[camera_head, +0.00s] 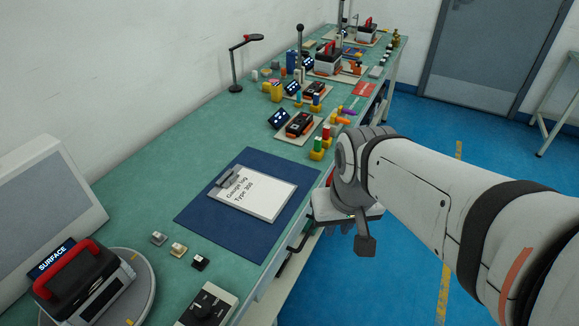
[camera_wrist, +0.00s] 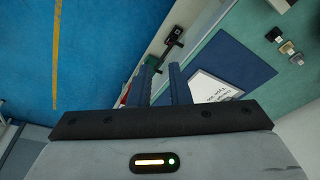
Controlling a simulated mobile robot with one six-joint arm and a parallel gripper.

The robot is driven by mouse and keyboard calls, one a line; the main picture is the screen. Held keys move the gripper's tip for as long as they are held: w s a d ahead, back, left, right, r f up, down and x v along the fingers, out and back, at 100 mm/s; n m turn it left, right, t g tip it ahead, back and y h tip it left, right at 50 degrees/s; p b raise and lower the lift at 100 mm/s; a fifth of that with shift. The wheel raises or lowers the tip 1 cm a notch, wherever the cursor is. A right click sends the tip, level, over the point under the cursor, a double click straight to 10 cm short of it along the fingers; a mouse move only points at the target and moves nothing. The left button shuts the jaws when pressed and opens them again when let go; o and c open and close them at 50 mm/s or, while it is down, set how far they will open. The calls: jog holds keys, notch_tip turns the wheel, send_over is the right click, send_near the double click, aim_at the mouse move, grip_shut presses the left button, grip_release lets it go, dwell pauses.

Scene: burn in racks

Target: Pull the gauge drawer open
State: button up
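The gauge drawer (camera_head: 272,296) is a pale front under the near edge of the green bench, and it looks flush with the bench. A dark bar handle (camera_head: 300,241) stands out from it; a dark handle also shows in the wrist view (camera_wrist: 173,39), beyond my fingertips. My gripper (camera_wrist: 160,68) has its two dark blue fingers apart, with nothing seen between them. In the head view my wrist hangs beside the bench edge, to the right of the handle, and hides the fingertips. I see no contact with the handle.
A clipboard (camera_head: 252,193) marked "Gauge log Type 300" lies on a blue mat (camera_head: 195,216) on the bench. A device with a red handle (camera_head: 78,283) stands at lower left. Farther along are several blocks, devices and a lamp (camera_head: 236,65). The blue floor (camera_head: 405,270) beside the bench is clear.

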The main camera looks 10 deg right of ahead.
notch_tip(320, 180, down, 10)
jog(key=w+a+m+g+y+b, duration=0.25)
jog(key=m+y+b, duration=0.2)
jog(key=m, duration=0.55)
jog(key=m+t+y+b, duration=0.8)
jog(key=m+t+b, duration=0.15)
jog(key=m, duration=2.35)
send_near(308, 232)
jog(key=w+a+f, duration=0.1)
jog(key=w+a, duration=0.1)
jog(key=b+x, duration=0.1)
jog(key=x, duration=0.6)
jog(key=shift+s+a+f+b, duration=0.1)
jog(key=shift+s+f+b, duration=0.05)
jog(key=shift+b, duration=0.25)
grip_shut()
